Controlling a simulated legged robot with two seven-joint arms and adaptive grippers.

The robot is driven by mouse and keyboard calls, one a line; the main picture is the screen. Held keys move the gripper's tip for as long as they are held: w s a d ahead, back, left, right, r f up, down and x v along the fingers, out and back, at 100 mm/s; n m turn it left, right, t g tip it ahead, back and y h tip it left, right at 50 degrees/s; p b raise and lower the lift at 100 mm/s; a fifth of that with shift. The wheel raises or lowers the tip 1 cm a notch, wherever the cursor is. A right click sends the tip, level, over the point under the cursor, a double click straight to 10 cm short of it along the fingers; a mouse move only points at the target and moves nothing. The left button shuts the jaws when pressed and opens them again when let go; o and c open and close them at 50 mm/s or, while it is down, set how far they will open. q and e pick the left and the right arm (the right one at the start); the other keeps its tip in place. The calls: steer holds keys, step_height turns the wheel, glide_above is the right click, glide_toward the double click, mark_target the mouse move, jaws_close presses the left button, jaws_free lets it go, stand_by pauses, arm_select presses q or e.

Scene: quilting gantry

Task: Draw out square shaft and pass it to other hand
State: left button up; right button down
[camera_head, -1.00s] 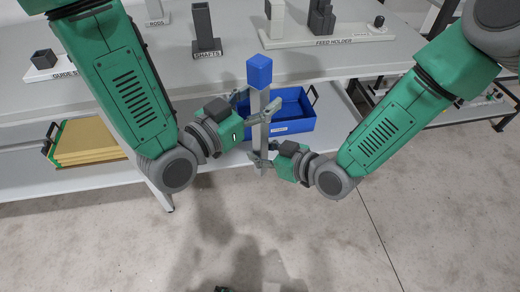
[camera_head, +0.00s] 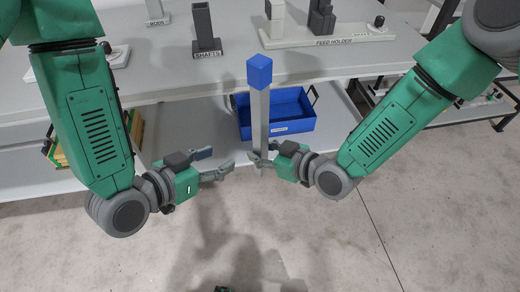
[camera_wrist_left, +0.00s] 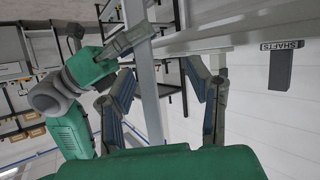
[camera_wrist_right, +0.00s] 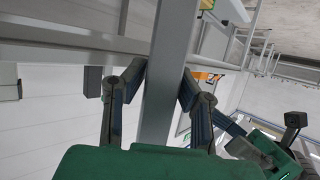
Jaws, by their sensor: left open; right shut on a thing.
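The square shaft (camera_head: 262,118) is a long grey bar with a blue block at its top. It stands upright in front of the table in the head view. My right gripper (camera_head: 262,160) is shut on its lower part. The shaft also shows between the fingers in the right wrist view (camera_wrist_right: 166,85). My left gripper (camera_head: 222,163) is open and empty, to the left of the shaft and apart from it. In the left wrist view the shaft (camera_wrist_left: 143,80) passes beyond the open fingers. The dark SHAFTS holder (camera_head: 206,28) stands on the table.
A blue bin (camera_head: 290,128) sits on the lower shelf behind the shaft. The FEED HOLDER board (camera_head: 330,38) is on the table at the back. Yellow boards (camera_head: 136,128) lie behind my left arm. The floor in front is clear.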

arm_select(q)
steer(key=s+a+f+n+g+y, duration=0.5)
steer(key=s+a+f+g, duration=0.5)
steer(key=s+a+f, duration=0.5)
steer(key=s+f+y, duration=0.2)
steer(key=s, duration=0.2)
steer(key=shift+a+f+y, duration=0.2)
steer(key=shift+a+y, duration=0.1)
